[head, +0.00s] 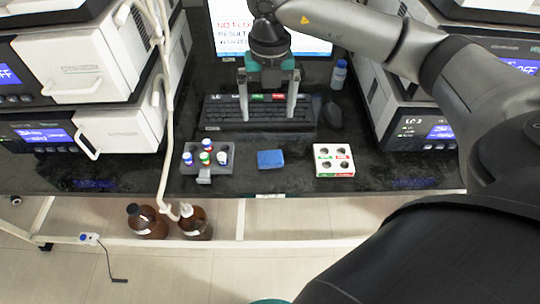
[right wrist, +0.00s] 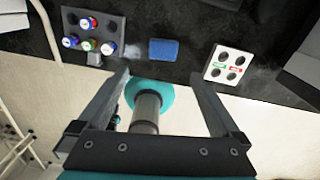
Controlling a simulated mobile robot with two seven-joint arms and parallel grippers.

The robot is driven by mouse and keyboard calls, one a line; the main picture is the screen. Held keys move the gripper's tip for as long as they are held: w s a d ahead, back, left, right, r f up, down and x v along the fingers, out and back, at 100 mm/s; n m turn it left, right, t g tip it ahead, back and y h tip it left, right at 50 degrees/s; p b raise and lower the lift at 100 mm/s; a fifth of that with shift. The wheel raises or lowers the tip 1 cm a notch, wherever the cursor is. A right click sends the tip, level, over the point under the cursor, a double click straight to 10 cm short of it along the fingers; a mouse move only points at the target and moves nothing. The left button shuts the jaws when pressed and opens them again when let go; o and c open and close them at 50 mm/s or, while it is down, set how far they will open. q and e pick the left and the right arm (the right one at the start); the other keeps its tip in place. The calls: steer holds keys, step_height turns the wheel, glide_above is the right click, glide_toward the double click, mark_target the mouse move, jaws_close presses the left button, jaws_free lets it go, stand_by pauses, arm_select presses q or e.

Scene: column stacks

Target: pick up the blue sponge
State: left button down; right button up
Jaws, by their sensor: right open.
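The blue sponge (head: 270,159) lies flat on the dark bench near its front edge, between a grey vial rack and a white holder. It also shows in the right wrist view (right wrist: 164,50), beyond the fingertips and between their lines. My right gripper (head: 268,112) is open and empty, pointing down over the keyboard, behind the sponge in the head view. Its two fingers also show in the right wrist view (right wrist: 160,80), apart from the sponge. My left gripper is not in view.
The grey rack (head: 202,171) with several capped vials stands left of the sponge. The white holder (head: 334,172) with round holes stands right. A keyboard (head: 225,112), mouse (head: 332,115) and small bottle (head: 339,73) are behind. Instrument stacks flank both sides. Brown bottles (head: 147,222) stand below the bench.

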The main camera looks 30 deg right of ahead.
steer(key=b, duration=0.1)
glide_toward(270, 154)
step_height(270, 154, down, 4)
steer(key=shift+r+b, duration=0.2)
steer(key=shift+b, duration=0.4)
steer(key=shift+f, duration=0.15)
step_height(270, 154, down, 5)
steer(key=shift+a+r+b, duration=0.1)
steer(key=shift+a+b, duration=0.05)
steer(key=shift+b, duration=0.65)
steer(key=c, duration=1.2)
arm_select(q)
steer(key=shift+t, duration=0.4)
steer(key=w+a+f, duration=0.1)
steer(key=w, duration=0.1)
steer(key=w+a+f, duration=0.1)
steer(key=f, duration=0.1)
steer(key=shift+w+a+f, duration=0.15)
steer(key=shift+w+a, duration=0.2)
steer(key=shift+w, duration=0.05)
arm_select(e)
steer(key=shift+o, duration=0.2)
